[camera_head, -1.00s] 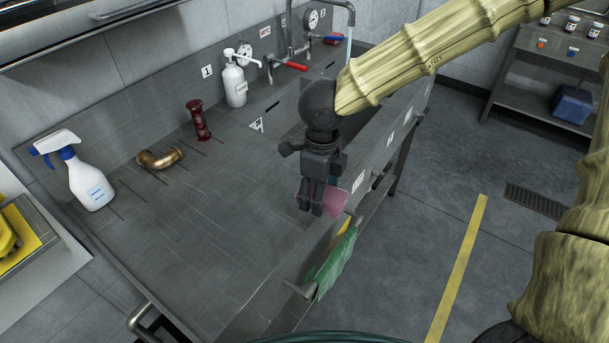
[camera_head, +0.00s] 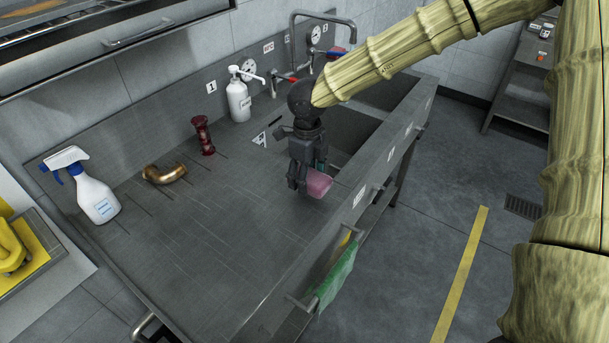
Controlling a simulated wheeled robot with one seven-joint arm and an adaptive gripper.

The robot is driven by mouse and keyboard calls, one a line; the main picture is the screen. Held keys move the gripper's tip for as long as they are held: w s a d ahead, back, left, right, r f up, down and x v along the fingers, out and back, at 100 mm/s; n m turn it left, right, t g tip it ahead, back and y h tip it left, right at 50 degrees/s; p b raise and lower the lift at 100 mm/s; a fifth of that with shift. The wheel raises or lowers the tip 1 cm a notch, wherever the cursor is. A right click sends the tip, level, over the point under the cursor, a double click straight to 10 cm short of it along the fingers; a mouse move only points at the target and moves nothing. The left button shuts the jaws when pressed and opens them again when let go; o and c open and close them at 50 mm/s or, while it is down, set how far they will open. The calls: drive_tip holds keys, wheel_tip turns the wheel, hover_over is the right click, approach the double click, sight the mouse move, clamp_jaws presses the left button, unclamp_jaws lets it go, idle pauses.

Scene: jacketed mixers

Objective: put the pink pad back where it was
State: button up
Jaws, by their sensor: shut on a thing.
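My gripper (camera_head: 304,187) is shut on the pink pad (camera_head: 319,184). The pad shows at the right of the fingers, partly hidden behind them. Gripper and pad are over the right part of the grey steel worktop (camera_head: 210,240), near its front edge and just this side of the sink basin (camera_head: 352,132). I cannot tell whether the pad touches the surface.
A spray bottle (camera_head: 97,198), a brass elbow (camera_head: 164,174), a dark red fitting (camera_head: 203,135) and a pump bottle (camera_head: 238,98) stand along the back. A green cloth (camera_head: 336,275) hangs on the front rail. The worktop's middle is clear.

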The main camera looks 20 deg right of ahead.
drive_tip(key=shift+w, duration=1.15)
drive_tip(key=shift+f+p, duration=0.75)
drive_tip(key=shift+f, duration=1.1)
drive_tip(key=shift+f, duration=0.1)
drive_tip(key=o, duration=1.1)
drive_tip(key=shift+c, duration=0.2)
wheel_tip(320, 180, up, 12)
drive_tip(key=shift+r+b, duration=0.1)
drive_tip(key=shift+b, duration=0.8)
